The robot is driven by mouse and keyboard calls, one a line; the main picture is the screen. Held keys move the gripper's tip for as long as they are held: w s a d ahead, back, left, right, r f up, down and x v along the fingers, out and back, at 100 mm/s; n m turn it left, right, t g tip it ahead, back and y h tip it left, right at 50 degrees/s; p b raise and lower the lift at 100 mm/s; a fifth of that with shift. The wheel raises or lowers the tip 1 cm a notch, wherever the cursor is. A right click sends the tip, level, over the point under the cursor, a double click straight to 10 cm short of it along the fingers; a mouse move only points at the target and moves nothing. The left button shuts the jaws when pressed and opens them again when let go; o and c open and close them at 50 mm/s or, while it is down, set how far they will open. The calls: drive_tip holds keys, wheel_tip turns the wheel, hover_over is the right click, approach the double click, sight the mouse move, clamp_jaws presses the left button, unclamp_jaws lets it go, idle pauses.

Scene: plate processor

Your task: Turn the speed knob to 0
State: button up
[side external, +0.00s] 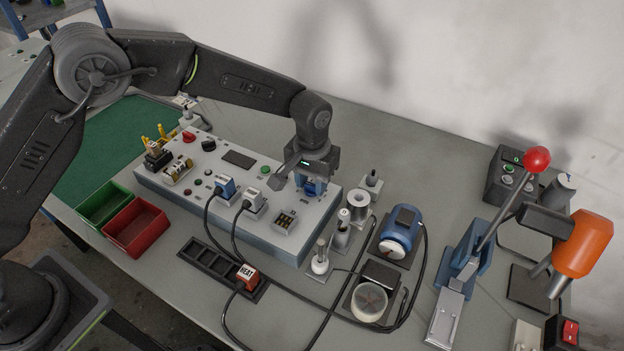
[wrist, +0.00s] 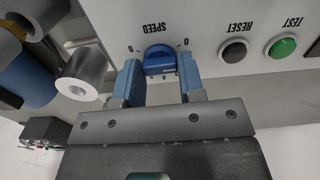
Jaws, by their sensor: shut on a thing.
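The speed knob (wrist: 160,62) is a blue dial on the light panel, under an upside-down SPEED label in the wrist view. A 0 shows at its right and what looks like an 8 at its left. My gripper (wrist: 162,78) is shut on the knob, with one blue finger on each side of it. I cannot make out where the knob points. In the side view my gripper (side external: 311,184) is down at the right end of the control panel (side external: 230,213), and it hides the knob there.
A dark RESET button (wrist: 234,50) and a green TEST button (wrist: 282,45) sit right of the knob in the wrist view. A metal spool (wrist: 83,78) stands close on the left. Cables with blue (side external: 225,187) and grey plugs run from the panel.

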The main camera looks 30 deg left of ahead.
sight(312, 185)
drive_tip(key=n, duration=0.5)
drive_tip(key=shift+n, duration=0.3)
idle(0.4)
drive_tip(key=o, duration=0.9)
drive_tip(key=shift+o, duration=0.2)
wheel_tip(312, 185, up, 14)
idle(0.3)
